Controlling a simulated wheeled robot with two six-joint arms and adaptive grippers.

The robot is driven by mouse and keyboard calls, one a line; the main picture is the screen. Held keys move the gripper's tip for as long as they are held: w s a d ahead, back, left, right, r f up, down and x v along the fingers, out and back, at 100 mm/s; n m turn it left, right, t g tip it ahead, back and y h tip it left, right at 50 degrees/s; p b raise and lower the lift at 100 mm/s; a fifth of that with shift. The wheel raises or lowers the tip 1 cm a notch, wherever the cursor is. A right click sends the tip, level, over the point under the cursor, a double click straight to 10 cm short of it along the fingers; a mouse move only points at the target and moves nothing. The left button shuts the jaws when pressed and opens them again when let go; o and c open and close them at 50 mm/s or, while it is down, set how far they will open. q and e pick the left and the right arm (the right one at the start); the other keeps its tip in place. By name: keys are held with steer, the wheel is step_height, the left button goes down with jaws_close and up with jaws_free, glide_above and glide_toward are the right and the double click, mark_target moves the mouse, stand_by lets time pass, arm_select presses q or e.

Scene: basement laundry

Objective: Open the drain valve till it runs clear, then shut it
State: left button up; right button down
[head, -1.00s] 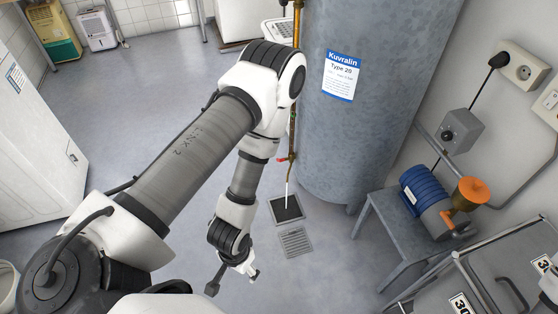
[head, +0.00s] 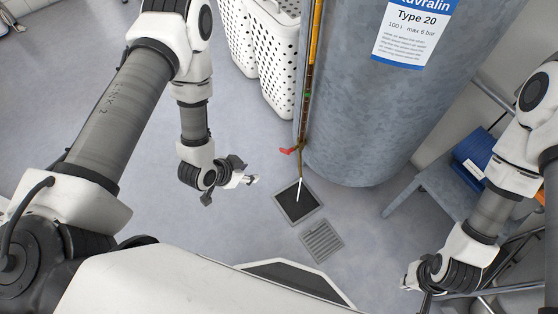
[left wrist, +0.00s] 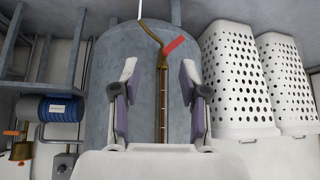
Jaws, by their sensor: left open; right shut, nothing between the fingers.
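The drain valve's red lever (head: 288,150) sticks out sideways from the brass pipe at the foot of the grey tank (head: 356,125). A thin whitish stream (head: 299,189) runs from the outlet into the dark square drain (head: 310,205). In the left wrist view the picture is upside down, with the red lever (left wrist: 176,45) slanting off the pipe. My left gripper (head: 250,180) is open and empty, left of the lever and apart from it; its fingers (left wrist: 160,68) frame the pipe from a distance. My right gripper (head: 426,302) is shut at the bottom edge, partly cut off.
A slotted floor grate (head: 321,241) lies beside the drain. White perforated baskets (head: 272,55) stand left of the tank. A grey bench (head: 435,190) with a blue motor (head: 474,155) stands right of it. The floor left of the drain is clear.

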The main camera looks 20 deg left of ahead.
arm_select(q)
steer(key=w+f+m+t+h+b, duration=0.2)
steer(key=w+f+m+t+b, duration=0.2)
steer(key=w+f+b, duration=0.45)
steer(key=m+t+h+b, duration=0.4)
steer(key=m+h+b, duration=0.25)
steer(key=b, duration=0.85)
glide_toward(282, 151)
steer(key=x, duration=0.3)
steer(key=shift+m+y, duration=0.25)
steer(key=shift+y, duration=0.1)
steer(key=b+x, duration=0.1)
steer(key=x, duration=0.1)
steer(key=b+x, duration=0.1)
steer(key=x, duration=0.1)
steer(key=b+x, duration=0.1)
steer(key=x, duration=0.2)
steer(key=shift+d+f, duration=0.1)
steer(key=shift+f, duration=0.15)
steer(key=shift+w+d+r, duration=0.1)
steer(key=shift+w, duration=0.15)
jaws_close()
arm_select(e)
step_height(282, 151, down, 31)
